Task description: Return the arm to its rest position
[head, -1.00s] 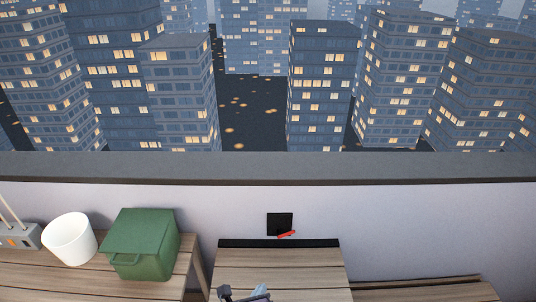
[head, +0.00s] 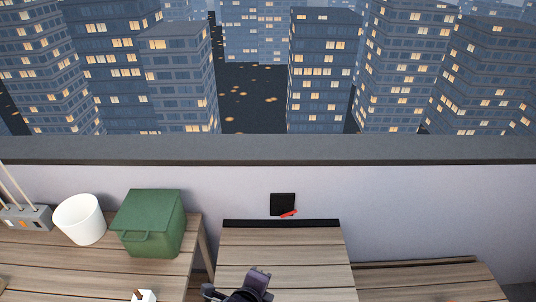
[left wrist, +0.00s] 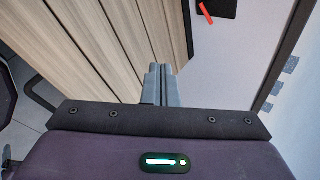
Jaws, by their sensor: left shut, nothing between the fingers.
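My left gripper (left wrist: 161,72) shows in the left wrist view with its two grey fingers together and nothing between them. It points along the edge of a wooden slatted table. In the head view, part of my arm shows at the bottom middle, over the front part of the middle wooden table (head: 290,250). The fingers are hard to make out there. My right gripper is in neither view.
A black wall box (head: 282,203) with a red lever (head: 289,214) is behind the middle table. A green lidded box (head: 150,222), white bucket (head: 80,219) and grey switch unit (head: 27,217) stand on the left table. A low bench (head: 430,278) is at right.

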